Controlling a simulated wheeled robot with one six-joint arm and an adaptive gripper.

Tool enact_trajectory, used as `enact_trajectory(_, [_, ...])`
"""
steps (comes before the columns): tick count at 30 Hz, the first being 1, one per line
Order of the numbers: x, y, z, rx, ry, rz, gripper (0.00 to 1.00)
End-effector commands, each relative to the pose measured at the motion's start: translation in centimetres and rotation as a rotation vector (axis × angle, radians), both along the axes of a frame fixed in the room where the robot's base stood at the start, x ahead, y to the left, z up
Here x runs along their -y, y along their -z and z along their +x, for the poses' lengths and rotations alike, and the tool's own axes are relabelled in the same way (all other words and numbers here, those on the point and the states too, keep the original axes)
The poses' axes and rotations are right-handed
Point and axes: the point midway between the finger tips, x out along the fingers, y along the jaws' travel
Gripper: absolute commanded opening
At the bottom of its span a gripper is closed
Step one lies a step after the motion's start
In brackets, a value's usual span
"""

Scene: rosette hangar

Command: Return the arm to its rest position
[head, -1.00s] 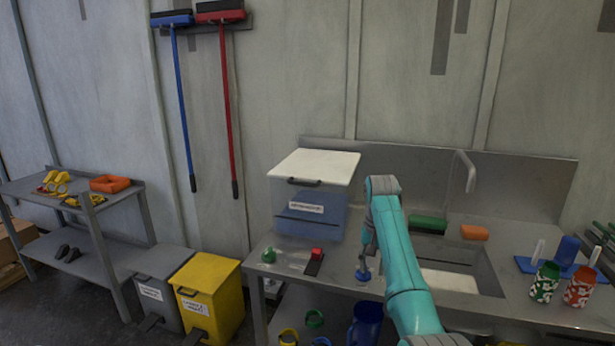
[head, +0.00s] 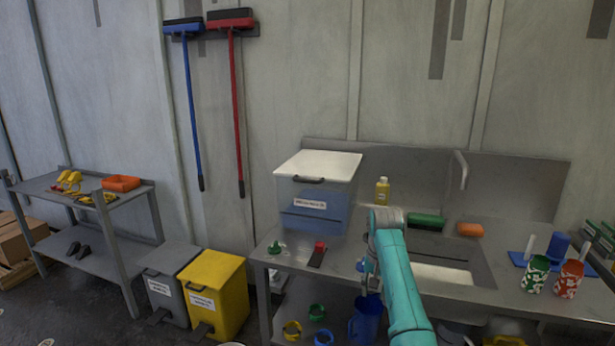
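My teal arm (head: 402,290) rises from the bottom of the head view, in front of the metal sink counter (head: 335,268).
Yellow (head: 214,290) and grey (head: 168,283) bins stand left. A shelf (head: 125,255) stands farther left.

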Motion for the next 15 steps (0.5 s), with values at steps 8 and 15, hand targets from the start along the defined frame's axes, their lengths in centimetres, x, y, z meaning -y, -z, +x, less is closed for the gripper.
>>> enact_trajectory(8, [0.0, 7.7, -1.6, 0.069, -0.018, -0.002, 0.40])
enact_trajectory(15, [-0.1, 16.9, -5.2, 0.175, -0.046, -0.007, 0.40])
